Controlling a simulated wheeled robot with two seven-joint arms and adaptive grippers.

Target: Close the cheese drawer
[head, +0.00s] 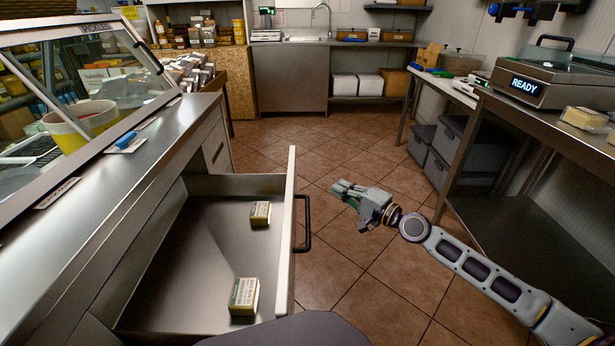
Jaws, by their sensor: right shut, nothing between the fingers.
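The cheese drawer (186,262) is pulled far out of the steel counter at the left. Its pale front panel (287,236) carries a dark bar handle (306,223) on the outer face. Two small wrapped cheese blocks lie inside, one farther back (260,214) and one nearer (244,297). My right gripper (345,192) is shut and empty over the floor, to the right of the handle and apart from it. Its arm comes in from the lower right. My left gripper is not in view.
The steel counter (120,195) with a glass display case runs along the left. A steel table (545,115) with a machine reading READY (527,87) stands at the right, grey bins (455,140) beyond it. Tiled floor (345,262) is clear between the drawer and the table.

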